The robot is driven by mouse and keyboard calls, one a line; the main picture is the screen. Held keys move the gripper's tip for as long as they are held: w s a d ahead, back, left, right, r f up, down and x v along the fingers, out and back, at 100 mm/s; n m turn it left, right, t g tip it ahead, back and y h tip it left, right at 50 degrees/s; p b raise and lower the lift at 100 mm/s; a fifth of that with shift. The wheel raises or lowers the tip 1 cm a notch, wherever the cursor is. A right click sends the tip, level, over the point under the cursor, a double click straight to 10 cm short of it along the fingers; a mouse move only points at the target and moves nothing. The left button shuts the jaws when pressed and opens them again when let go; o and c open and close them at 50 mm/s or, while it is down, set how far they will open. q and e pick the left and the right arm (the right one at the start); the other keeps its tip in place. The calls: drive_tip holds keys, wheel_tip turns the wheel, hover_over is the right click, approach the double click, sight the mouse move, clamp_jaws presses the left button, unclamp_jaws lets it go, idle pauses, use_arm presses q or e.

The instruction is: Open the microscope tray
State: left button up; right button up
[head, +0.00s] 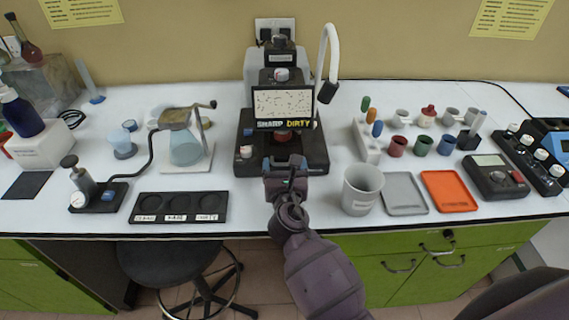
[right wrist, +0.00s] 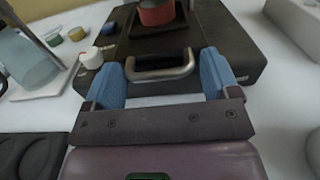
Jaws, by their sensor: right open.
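The microscope (head: 282,105) stands on the bench at the back centre, with a small screen reading "SHARP DIRTY". Its dark base holds the tray (right wrist: 217,68), which has a metal handle (right wrist: 160,67) on its front face. The tray looks closed in the base. My right gripper (head: 284,160) is at the front of the base. In the right wrist view its two blue fingers (right wrist: 162,75) are open, one on each side of the handle, apart from it. In the head view the gripper hides the handle. My left gripper is not in view.
A black three-slot plate (head: 180,208) lies to the left, near a flask stand (head: 187,160). A white beaker (head: 361,188) stands close on the right, beside grey (head: 404,194) and orange (head: 450,192) trays. The bench's front edge runs under my right arm.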

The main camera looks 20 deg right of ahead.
drive_tip(key=shift+w+d, duration=0.1)
drive_tip(key=shift+w, duration=0.25)
